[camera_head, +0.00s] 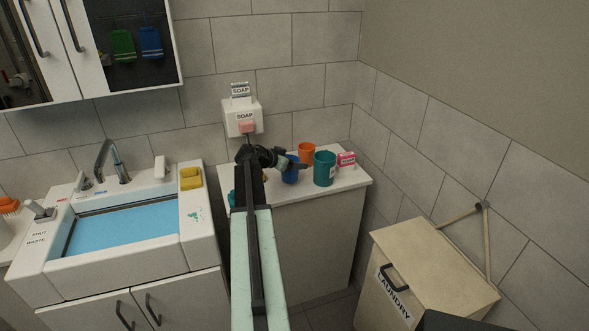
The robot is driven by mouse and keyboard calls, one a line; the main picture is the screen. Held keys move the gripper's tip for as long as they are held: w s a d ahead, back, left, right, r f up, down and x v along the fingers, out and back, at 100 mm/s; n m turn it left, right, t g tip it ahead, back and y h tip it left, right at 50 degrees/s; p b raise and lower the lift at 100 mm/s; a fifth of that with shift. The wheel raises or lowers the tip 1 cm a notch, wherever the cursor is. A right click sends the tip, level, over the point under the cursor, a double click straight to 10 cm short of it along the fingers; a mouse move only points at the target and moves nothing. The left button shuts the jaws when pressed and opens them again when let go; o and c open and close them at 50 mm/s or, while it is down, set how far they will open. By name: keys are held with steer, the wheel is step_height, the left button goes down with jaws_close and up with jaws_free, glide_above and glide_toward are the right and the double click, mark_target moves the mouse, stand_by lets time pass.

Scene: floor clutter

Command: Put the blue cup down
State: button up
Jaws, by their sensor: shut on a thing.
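The blue cup (291,174) is over the white counter (345,182) beside the sink. My gripper (294,164) is shut on it, with the arm reaching in from the bottom of the view. The gripper partly covers the cup, and I cannot tell whether its base touches the counter. A teal cup (324,169) stands close on its right, and an orange cup (306,150) stands behind it.
A pink box (346,160) stands right of the teal cup. A soap dispenser (243,118) hangs on the wall behind. A sink with blue water (125,235) is at the left. A laundry bin (425,270) stands at the right. The counter's front right is clear.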

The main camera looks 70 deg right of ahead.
step_height(320, 180, down, 4)
steer(key=shift+a+r+b, duration=0.1)
steer(key=shift+r+b, duration=0.1)
steer(key=shift+b, duration=0.85)
steer(key=shift+r, duration=0.25)
steer(key=shift+f, duration=0.25)
steer(key=o, duration=1.3)
steer(key=shift+r, duration=0.1)
steer(key=shift+o, duration=0.2)
